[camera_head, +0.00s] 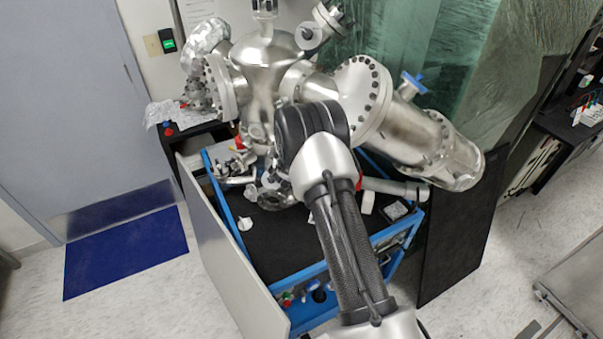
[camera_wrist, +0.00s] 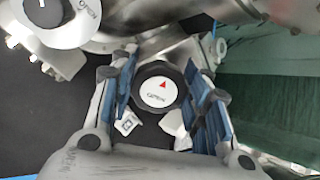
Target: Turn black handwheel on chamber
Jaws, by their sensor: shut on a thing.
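The black handwheel (camera_wrist: 158,68) shows in the wrist view as a dark round rim around a white disc with a red triangle and small lettering. My gripper (camera_wrist: 162,92) has its blue-padded fingers on either side of it, shut on the wheel. In the head view the steel vacuum chamber (camera_head: 262,66) stands on a blue-framed cart. My arm reaches up in front of the chamber there and hides the handwheel and my gripper.
A second knob with a white face (camera_wrist: 55,12) is at the upper left of the wrist view. The large flanged steel tube (camera_head: 415,135) juts right from the chamber. The blue cart frame (camera_head: 300,278) and a grey side panel (camera_head: 225,255) stand below.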

